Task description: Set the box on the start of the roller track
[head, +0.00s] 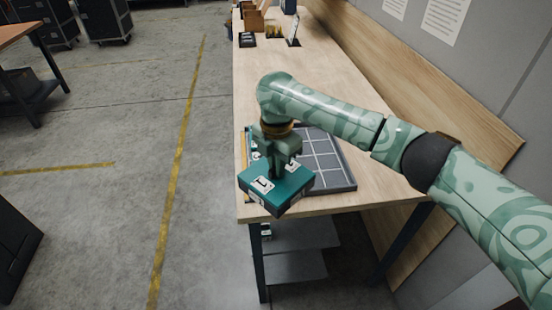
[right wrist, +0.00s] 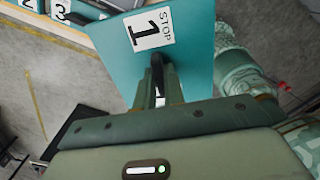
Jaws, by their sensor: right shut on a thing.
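A teal box (head: 270,186) with a dark lower part is in my right gripper (head: 275,168), over the near left corner of the workbench. In the right wrist view the box (right wrist: 190,62) shows a white label with "STOP" and "1". The right gripper's fingers (right wrist: 157,88) are shut on a dark strap on its labelled face. A grey tray with a grid of cells (head: 327,158) lies on the bench behind and right of the box, partly hidden by it and my arm. I cannot make out a roller track for certain. My left gripper is not in view.
The wooden bench top (head: 285,88) is clear beyond the tray. Small holders (head: 275,30) stand at its far end. A wooden backboard (head: 420,90) runs along the right. Labelled boxes (right wrist: 62,9) show at the right wrist view's top left. Open floor (head: 110,210) lies left.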

